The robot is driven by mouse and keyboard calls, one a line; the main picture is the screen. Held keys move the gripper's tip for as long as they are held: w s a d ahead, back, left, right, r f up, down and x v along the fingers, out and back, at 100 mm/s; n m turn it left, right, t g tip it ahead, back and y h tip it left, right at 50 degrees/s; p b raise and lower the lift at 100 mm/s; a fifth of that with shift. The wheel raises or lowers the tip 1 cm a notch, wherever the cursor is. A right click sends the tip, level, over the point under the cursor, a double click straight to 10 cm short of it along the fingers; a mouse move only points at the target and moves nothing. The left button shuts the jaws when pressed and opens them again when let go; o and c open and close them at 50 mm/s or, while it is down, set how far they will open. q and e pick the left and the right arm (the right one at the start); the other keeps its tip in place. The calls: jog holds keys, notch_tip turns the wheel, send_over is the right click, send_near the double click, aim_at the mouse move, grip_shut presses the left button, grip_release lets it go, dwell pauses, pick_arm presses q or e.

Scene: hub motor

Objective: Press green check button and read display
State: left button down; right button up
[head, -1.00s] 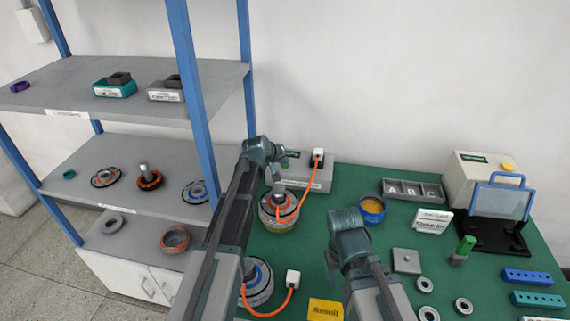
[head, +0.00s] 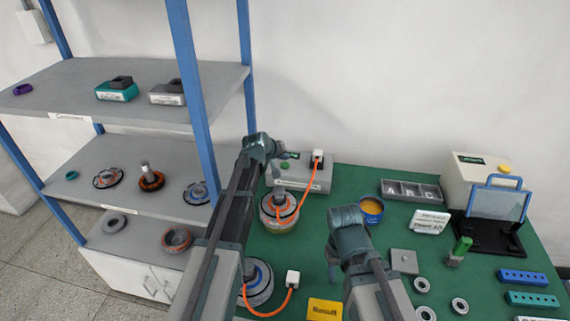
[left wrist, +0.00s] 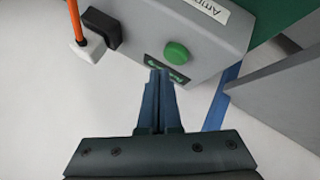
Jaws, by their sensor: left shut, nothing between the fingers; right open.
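The grey tester box (head: 316,181) stands at the back left of the green table. Its green button (head: 284,165) shows beside my left gripper (head: 276,165). In the left wrist view the round green button (left wrist: 176,53) is on the box face, next to a dark display (left wrist: 167,69) with green marks too small to read. My left gripper (left wrist: 160,76) is shut and empty, its tips close to the display and just below the button in that view; I cannot tell whether they touch. My right gripper (head: 334,268) is open over the table, its fingers mostly hidden by the arm.
A white plug (head: 318,155) with an orange cable sits on the box, and the cable runs to a hub motor (head: 280,212) in front. A second motor (head: 258,283) lies nearer. A blue-posted shelf (head: 200,110) stands close on the left.

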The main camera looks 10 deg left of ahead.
aim_at(284, 166)
pick_arm(q)
jog(key=shift+r+p, duration=2.15)
jog(key=shift+r, duration=0.25)
jog(key=shift+f, duration=0.1)
jog(key=s+d+f+m+g, duration=0.2)
jog(key=s+d, duration=0.3)
jog(key=s, duration=0.4)
jog(key=s+d+f+m+g, duration=0.3)
jog(key=s+d, duration=0.2)
jog(key=s, duration=0.4)
jog(key=s+f+m+g+y, duration=0.1)
jog(key=s+m+g+y, duration=0.3)
jog(key=s, duration=1.6)
jog(key=shift+d+f, duration=0.25)
jog(key=shift+d, duration=0.15)
